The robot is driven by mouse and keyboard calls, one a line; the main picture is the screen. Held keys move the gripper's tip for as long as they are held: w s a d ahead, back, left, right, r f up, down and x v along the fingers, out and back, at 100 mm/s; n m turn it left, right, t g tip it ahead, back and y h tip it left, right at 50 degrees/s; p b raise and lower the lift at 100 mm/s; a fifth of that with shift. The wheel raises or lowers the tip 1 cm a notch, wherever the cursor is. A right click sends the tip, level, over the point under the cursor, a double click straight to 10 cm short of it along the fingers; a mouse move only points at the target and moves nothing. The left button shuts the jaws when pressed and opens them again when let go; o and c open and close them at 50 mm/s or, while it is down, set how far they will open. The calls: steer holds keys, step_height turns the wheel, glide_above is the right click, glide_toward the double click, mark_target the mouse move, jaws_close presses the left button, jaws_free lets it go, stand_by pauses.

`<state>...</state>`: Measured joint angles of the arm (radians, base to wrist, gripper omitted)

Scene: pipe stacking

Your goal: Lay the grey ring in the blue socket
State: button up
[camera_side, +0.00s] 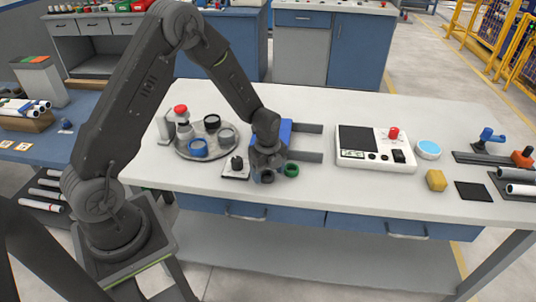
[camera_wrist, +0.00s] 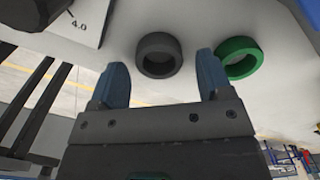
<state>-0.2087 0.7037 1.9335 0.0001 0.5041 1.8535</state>
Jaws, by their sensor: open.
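The grey ring (camera_wrist: 160,42) is dark and stands on the white table, ahead of my fingertips in the wrist view. My gripper (camera_wrist: 162,80) is open and empty, with its two blue-grey fingers on either side of the line to the ring. In the side view my gripper (camera_side: 267,176) is low over the table's front part. The ring is hard to tell from the fingers there. The blue socket (camera_side: 198,154) is on the round grey tray (camera_side: 185,153), left of my gripper.
A green ring (camera_side: 292,170) stands just right of my gripper; it also shows in the wrist view (camera_wrist: 240,72). A black socket (camera_side: 212,121) and a grey socket (camera_side: 228,136) share the tray. A small plate with a black knob (camera_side: 236,165) lies between tray and gripper.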

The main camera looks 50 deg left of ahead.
step_height(320, 180, up, 19)
steer(key=s+d+n+t, duration=0.1)
steer(key=s+d+n, duration=0.1)
steer(key=s+n, duration=0.15)
steer(key=s+d+r+n+t, duration=0.2)
steer(key=s+d+r+n, duration=0.1)
steer(key=s+n, duration=0.4)
steer(key=s+d+r+n+t, duration=0.2)
steer(key=s+r+n, duration=0.4)
steer(key=s, duration=0.3)
steer(key=shift+s+d+r+n, duration=0.2)
steer(key=shift+d+r+n, duration=0.1)
steer(key=shift+d+n, duration=0.45)
steer(key=shift+o, duration=0.5)
steer(key=shift+s+n+t, duration=0.3)
steer(key=shift+s+n, duration=0.05)
steer(key=shift+n, duration=0.05)
